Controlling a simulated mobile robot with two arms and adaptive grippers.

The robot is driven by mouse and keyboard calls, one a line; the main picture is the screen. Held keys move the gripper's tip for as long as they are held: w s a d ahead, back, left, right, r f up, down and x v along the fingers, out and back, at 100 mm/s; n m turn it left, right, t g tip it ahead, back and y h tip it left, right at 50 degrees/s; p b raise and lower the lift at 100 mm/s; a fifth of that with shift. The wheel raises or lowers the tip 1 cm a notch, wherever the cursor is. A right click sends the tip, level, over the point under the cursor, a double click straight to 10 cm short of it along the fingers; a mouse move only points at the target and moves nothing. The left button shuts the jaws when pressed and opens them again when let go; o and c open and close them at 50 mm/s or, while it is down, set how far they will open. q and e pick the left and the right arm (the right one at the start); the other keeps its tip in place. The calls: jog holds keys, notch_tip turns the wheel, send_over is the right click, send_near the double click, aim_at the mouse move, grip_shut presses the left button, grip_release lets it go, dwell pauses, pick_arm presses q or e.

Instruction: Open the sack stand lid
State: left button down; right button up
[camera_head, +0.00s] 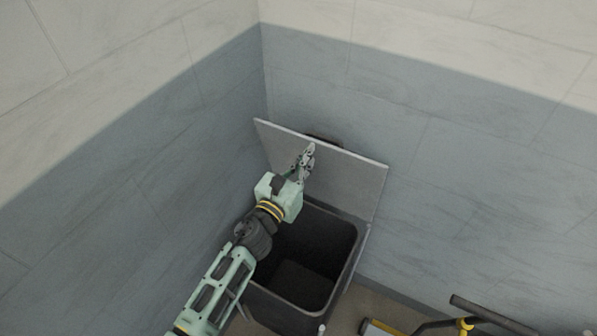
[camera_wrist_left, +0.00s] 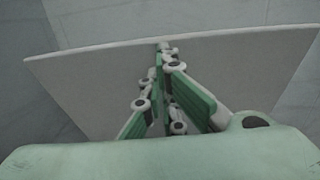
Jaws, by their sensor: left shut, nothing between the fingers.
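The sack stand lid (camera_head: 345,180) is a flat grey panel, raised and standing nearly upright at the back of the dark bin (camera_head: 352,262). The bin's opening is uncovered and its inside looks empty. My left gripper (camera_head: 308,152) is shut with nothing in it, its fingertips in front of the lid's inner face near the upper edge. In the left wrist view the lid (camera_wrist_left: 245,75) spans behind the shut fingers (camera_wrist_left: 163,50); whether they touch it I cannot tell. My right gripper is not in view.
The bin stands in a corner between grey tiled walls (camera_head: 470,180). A dark round thing (camera_head: 322,138) shows partly behind the lid's top edge. A yellow and black frame (camera_head: 465,325) stands on the floor at the lower right.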

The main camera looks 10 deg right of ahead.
pick_arm(q)
jog(key=shift+w+d+r, duration=0.15)
jog(key=shift+w+d, duration=0.05)
jog(key=shift+w, duration=0.05)
dwell(0.3)
jog(key=v, duration=1.2)
